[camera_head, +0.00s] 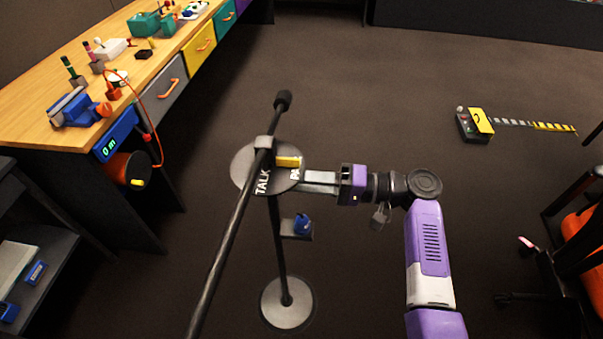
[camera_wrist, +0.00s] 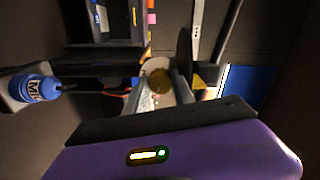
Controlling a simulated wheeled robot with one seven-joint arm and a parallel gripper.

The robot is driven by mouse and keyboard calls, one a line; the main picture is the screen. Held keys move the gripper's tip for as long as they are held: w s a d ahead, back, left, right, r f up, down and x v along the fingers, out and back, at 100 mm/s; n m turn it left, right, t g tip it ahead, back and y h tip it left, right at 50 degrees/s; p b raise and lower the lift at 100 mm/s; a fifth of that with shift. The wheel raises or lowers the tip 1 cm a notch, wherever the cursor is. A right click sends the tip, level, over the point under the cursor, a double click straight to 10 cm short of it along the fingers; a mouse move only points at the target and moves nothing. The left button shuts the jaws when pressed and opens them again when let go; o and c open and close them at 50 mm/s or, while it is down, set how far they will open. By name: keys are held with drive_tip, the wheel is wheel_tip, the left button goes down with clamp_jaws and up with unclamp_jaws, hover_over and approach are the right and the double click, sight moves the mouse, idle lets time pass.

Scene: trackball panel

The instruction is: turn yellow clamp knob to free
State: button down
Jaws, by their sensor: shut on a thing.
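A black stand with a slanted boom carries a dark round disc (camera_head: 243,168) marked TALK, with a second word partly covered. A yellow bar (camera_head: 288,161) lies across the disc's right side. My gripper (camera_head: 303,176) reaches in from the right, with its fingertips at the disc's right edge. In the wrist view the fingers (camera_wrist: 168,92) close around a rounded, brownish-yellow knob (camera_wrist: 160,80), taken as the yellow clamp knob. Its lower part is hidden by the fingers, and I cannot read its turn position.
A blue knob or cup (camera_head: 302,224) sits on a bracket lower on the stand, also in the wrist view (camera_wrist: 36,89). The stand's round base (camera_head: 288,317) is on the floor. A workbench (camera_head: 50,112) with several tools stands left. Floor behind is mostly clear.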

drive_tip(key=m+p, duration=0.8)
drive_tip(key=m, duration=0.5)
drive_tip(key=shift+w+r, duration=0.1)
drive_tip(key=shift+r, duration=0.05)
drive_tip(key=shift+p, duration=0.3)
drive_tip(key=c, duration=1.1)
unclamp_jaws()
drive_tip(key=shift+o, duration=0.2)
drive_tip(key=shift+d, duration=0.1)
